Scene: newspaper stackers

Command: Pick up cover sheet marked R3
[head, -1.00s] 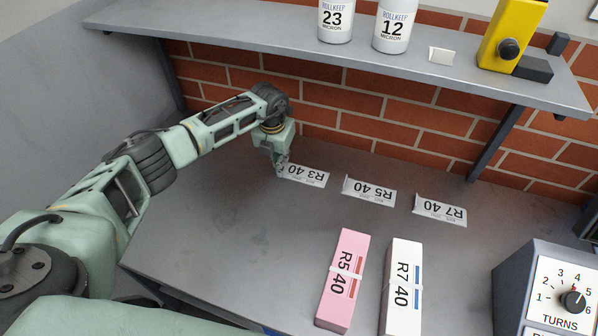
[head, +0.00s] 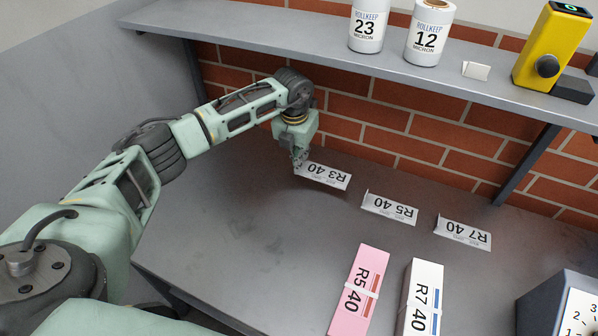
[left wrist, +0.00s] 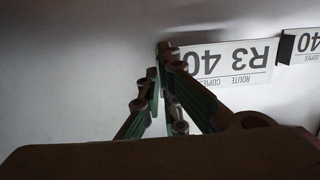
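The cover sheet marked R3 (head: 328,177) is a white strip with upside-down black print, near the brick wall. My left gripper (head: 300,160) is at its left end. The left wrist view shows my left gripper's fingertips (left wrist: 160,65) close together on the left edge of the R3 sheet (left wrist: 230,62). The sheet appears held there, slightly above the table; the exact gap below it is hard to tell. The grip point itself is partly hidden by the fingers. My right gripper is not in view.
Cover sheets R5 (head: 390,208) and R7 (head: 463,233) lie to the right. A shelf (head: 300,40) overhangs the back. A dial unit (head: 560,300) is at right. The table's (head: 240,240) middle is clear.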

